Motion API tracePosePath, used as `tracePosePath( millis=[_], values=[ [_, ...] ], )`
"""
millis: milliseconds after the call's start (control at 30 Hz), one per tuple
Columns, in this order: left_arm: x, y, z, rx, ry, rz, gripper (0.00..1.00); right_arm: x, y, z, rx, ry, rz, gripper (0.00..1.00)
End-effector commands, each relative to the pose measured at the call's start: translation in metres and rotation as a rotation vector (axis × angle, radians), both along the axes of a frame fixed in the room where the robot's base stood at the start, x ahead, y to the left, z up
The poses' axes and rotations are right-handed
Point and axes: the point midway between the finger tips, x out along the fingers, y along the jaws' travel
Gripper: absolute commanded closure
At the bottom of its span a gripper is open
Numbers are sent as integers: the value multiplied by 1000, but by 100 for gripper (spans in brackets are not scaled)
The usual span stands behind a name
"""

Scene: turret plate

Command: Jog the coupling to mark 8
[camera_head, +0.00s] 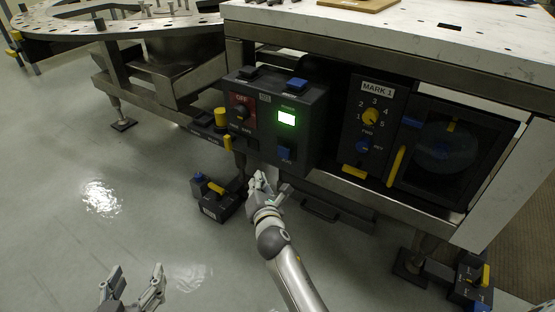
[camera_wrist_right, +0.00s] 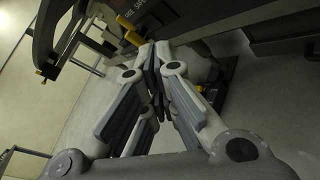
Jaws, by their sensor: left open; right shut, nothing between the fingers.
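A dark round part (camera_head: 440,150), seemingly the coupling, sits behind the dark window at the right, with a small yellow mark near its top. Left of it, a panel labelled MARK 1 (camera_head: 377,88) has a yellow knob (camera_head: 370,117) among numbers. My left gripper (camera_head: 134,284) is open and empty, low over the floor.
A yellow handle (camera_head: 397,166) stands beside the window. A pedal-like box (camera_head: 215,197) is on the floor left of my right gripper. The floor at left is clear.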

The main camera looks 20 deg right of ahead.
Motion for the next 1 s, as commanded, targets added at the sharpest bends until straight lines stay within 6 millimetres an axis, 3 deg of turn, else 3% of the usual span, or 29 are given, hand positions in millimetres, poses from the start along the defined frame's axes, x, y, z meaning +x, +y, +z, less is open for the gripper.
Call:
tracePosePath(
  millis=[467,1000],
  values=[
    [0,0,1,0,1,0,38,5,-6,1,-2,-1,-1,100],
    [3,-2,7,-7,-29,-2,38,47,-59,1,-3,0,0,100]
  ],
)
